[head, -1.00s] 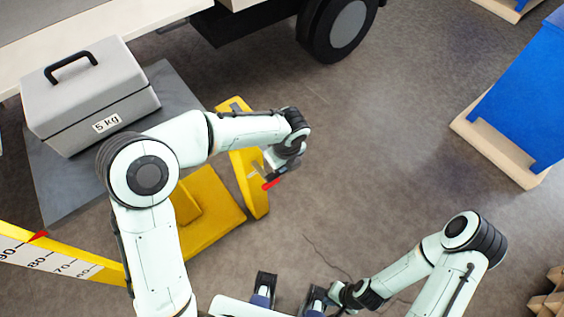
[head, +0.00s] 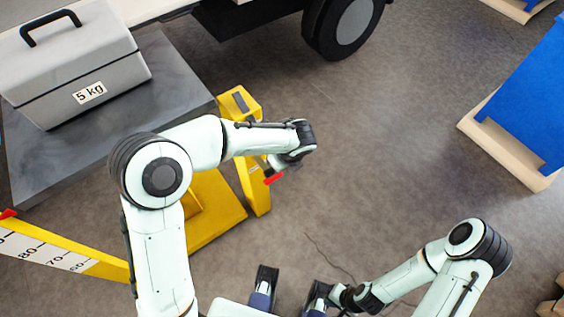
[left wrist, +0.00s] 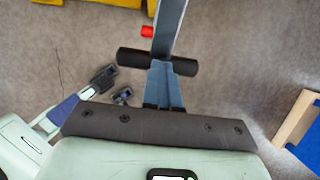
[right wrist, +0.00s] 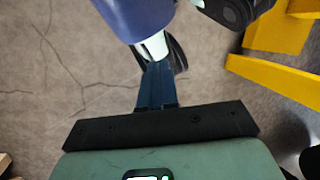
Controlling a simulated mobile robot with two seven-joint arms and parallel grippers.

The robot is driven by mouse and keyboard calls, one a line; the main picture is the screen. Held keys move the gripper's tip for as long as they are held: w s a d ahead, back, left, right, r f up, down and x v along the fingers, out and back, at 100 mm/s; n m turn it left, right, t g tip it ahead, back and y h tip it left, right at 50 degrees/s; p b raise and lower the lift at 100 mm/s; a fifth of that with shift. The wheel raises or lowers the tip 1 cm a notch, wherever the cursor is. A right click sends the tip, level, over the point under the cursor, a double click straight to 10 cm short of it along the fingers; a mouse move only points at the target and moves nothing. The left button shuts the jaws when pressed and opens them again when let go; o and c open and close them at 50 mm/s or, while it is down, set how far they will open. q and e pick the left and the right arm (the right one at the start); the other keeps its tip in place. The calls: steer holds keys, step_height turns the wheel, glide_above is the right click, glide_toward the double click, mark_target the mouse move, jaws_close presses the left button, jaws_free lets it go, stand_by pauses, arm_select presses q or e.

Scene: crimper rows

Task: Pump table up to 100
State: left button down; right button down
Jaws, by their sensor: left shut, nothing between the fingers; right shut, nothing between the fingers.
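The lift table has a grey platform (head: 185,85) on a yellow base (head: 215,205). A sloping yellow scale (head: 70,262) shows 80 and 70 clearly. A red pointer (head: 8,214) is at the left picture edge, above 80; its exact reading cannot be told. In the left wrist view, a grey lever with a black crossbar (left wrist: 185,67) lies at the tips of my shut left gripper (left wrist: 163,68). A red tab (left wrist: 147,31) shows beside the lever and also in the head view (head: 273,178). My right gripper (right wrist: 155,70) is shut and empty, low over the floor.
A grey 5 kg box (head: 75,60) with a black handle stands on the platform. A truck wheel (head: 345,25) is at the back. A blue container (head: 525,100) on a pale wooden base stands at the right. The floor between is clear.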

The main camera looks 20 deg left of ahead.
arm_select(q)
steer(key=shift+s+a+f, duration=0.15)
steer(key=shift+s+f, duration=0.05)
steer(key=shift+f, duration=0.45)
steer(key=p+v, duration=0.4)
steer(key=v, duration=1.1)
steer(key=shift+w+d+p, duration=0.2)
steer(key=shift+d+p, duration=0.15)
stand_by(0.3)
